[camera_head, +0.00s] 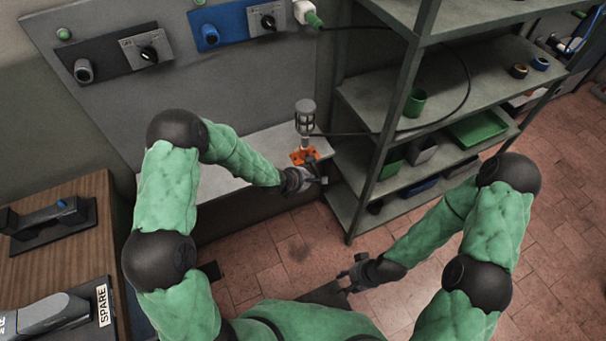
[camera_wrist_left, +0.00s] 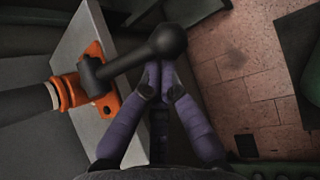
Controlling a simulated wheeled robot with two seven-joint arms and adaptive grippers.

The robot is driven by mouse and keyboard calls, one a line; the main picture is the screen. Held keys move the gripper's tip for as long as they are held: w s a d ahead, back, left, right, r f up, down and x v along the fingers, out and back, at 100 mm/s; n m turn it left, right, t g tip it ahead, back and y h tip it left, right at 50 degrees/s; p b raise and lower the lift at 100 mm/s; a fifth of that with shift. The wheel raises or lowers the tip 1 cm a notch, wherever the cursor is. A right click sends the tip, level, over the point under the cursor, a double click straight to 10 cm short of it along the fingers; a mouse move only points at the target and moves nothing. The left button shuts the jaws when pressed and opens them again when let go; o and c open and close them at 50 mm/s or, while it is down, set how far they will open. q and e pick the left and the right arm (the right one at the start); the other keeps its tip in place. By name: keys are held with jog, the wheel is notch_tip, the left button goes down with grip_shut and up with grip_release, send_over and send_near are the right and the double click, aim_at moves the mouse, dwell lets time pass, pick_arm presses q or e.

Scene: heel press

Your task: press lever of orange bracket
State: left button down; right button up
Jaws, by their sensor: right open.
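The orange bracket (camera_head: 298,157) sits on the grey ledge below the wall panel. It also shows in the left wrist view (camera_wrist_left: 103,103), with a dark lever (camera_wrist_left: 130,62) ending in a round black knob (camera_wrist_left: 167,41). A caged grey lamp-like device (camera_head: 305,117) stands upright at the bracket. My left gripper (camera_head: 318,181) is just in front of the bracket. Its fingers (camera_wrist_left: 162,75) meet beside the knob, which hides part of their tips; I cannot tell whether they touch it. My right gripper (camera_head: 355,272) is open and empty, low above the floor.
A grey shelf unit (camera_head: 395,130) with a green cup (camera_head: 415,102) and trays stands right of the ledge. A black cable (camera_head: 400,131) runs across it from the device. A wooden table (camera_head: 75,250) is at the left. Tiled floor (camera_head: 290,250) is open in front.

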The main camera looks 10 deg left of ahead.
aim_at(317, 172)
pick_arm(q)
jog(key=shift+w+r+p, duration=0.1)
jog(key=shift+r+p, duration=2.05)
jog(key=shift+p, duration=0.85)
jog(key=shift+w+r, duration=0.15)
jog(key=shift+r, duration=0.05)
notch_tip(317, 172, down, 4)
jog(key=s+b, duration=0.2)
jog(key=s+a+r+p, duration=0.1)
jog(key=a+r+p, duration=0.1)
jog(key=a+r, duration=0.4)
jog(key=shift+a+r+p, duration=0.3)
jog(key=shift+a+r, duration=0.1)
jog(key=shift+r, duration=0.05)
